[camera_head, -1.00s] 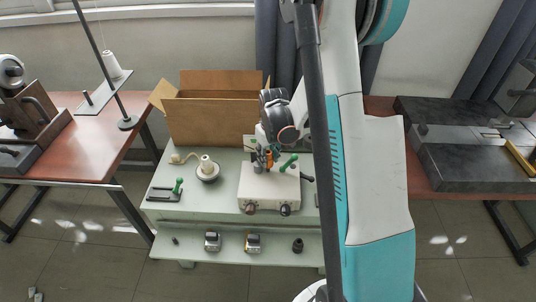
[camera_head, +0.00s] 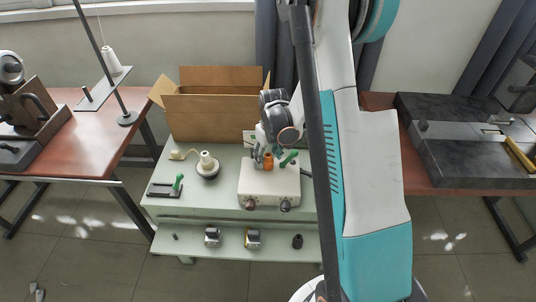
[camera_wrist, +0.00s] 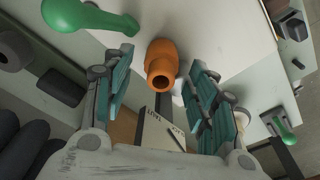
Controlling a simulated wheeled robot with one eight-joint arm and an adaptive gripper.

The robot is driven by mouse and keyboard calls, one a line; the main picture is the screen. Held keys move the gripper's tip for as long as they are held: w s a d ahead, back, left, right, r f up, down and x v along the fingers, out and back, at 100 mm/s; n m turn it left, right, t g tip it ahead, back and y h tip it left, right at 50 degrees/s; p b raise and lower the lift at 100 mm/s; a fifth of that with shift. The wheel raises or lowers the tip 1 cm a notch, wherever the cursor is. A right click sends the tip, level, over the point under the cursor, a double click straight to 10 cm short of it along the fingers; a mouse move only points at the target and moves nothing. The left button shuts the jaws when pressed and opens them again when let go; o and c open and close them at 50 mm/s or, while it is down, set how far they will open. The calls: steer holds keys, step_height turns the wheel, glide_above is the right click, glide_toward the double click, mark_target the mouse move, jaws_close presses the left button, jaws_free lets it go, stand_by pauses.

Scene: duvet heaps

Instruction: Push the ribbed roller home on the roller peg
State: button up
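An orange hollow piece (camera_head: 268,160), perhaps the roller, stands on the pale box-shaped machine (camera_head: 255,183). In the wrist view the orange piece (camera_wrist: 162,68) shows a round open end and a rounded body; I see no clear ribs on it. The roller peg is not visible to me. My gripper (camera_head: 267,154) is low over the machine top. In the wrist view my gripper (camera_wrist: 160,95) has its two teal-padded fingers spread on either side of the orange piece, with gaps on both sides. It holds nothing. A green lever handle (camera_wrist: 88,16) is close beside the left finger.
An open cardboard box (camera_head: 212,117) is behind. Small metal parts and a black piece (camera_head: 297,241) lie on the lower shelf.

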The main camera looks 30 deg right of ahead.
mark_target(270, 157)
step_height(270, 157, up, 12)
steer(key=s, duration=0.1)
steer(key=shift+s, duration=0.25)
stand_by(0.4)
stand_by(0.4)
